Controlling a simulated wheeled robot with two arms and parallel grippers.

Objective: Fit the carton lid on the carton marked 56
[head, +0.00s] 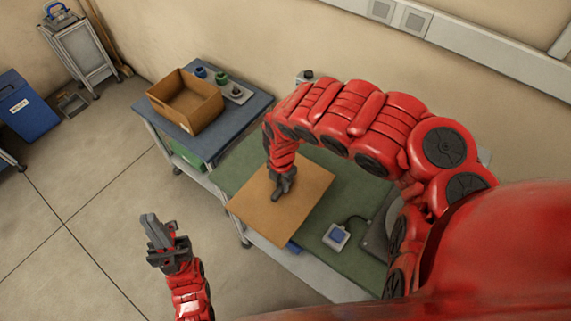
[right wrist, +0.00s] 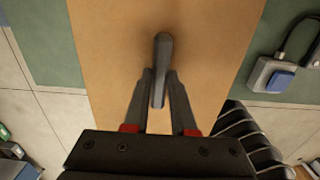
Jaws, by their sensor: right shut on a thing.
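The carton lid (head: 305,182) is a flat tan square with a dark bar handle (right wrist: 162,50) in its middle. My right gripper (head: 281,194) is shut on that handle, and in the right wrist view its fingers (right wrist: 159,88) close on both sides of it. The lid is over the green-topped bench; I cannot tell whether it rests there or hangs just above. An open brown carton (head: 192,116) stands on the blue-topped table, left of the lid. Its small label is too small to read. My left gripper (head: 157,232) is over the floor, apart from everything; its jaw opening is unclear.
Beside the carton are small pots (head: 221,77) and a grey tray (head: 238,93). A grey device with a blue top (head: 336,236) and cable lies on the green bench (head: 325,262), right of the lid. The blue table (head: 215,138) adjoins the bench.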

